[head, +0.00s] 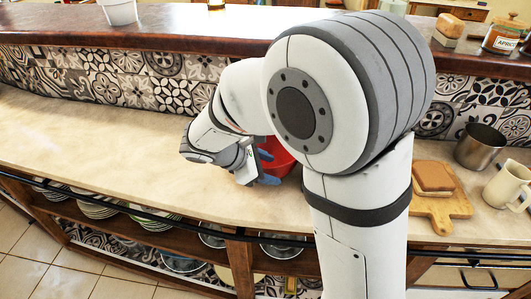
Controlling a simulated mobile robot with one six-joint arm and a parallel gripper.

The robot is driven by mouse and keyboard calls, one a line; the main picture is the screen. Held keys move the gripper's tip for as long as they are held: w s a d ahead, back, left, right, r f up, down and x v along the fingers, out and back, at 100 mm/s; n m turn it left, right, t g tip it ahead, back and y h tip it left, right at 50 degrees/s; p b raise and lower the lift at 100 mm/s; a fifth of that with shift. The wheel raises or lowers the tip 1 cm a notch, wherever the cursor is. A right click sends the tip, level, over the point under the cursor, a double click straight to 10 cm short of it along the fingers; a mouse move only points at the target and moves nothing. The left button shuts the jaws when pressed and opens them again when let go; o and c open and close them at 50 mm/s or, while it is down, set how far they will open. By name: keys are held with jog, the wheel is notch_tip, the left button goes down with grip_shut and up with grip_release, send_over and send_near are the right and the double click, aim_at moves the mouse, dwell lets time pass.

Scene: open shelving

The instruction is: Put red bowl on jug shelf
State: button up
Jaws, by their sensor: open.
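The red bowl (277,157) is on the pale countertop (110,150), largely hidden behind my arm. My gripper (268,172) is at the bowl's left side, low over the counter, with a bluish finger in front of the bowl. It is open; whether a finger touches the bowl or reaches over its rim cannot be told. A cream jug or mug (508,184) stands at the right end of the counter. I cannot tell which shelf is the jug shelf.
A metal pot (480,147) and a wooden board (443,208) with a bread-like block (434,178) are right of my arm. Plates and bowls fill the open shelves below. A raised wooden ledge (200,48) runs behind. The counter's left is clear.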

jog(key=shift+c, duration=0.5)
grip_shut()
jog(key=shift+r, duration=0.1)
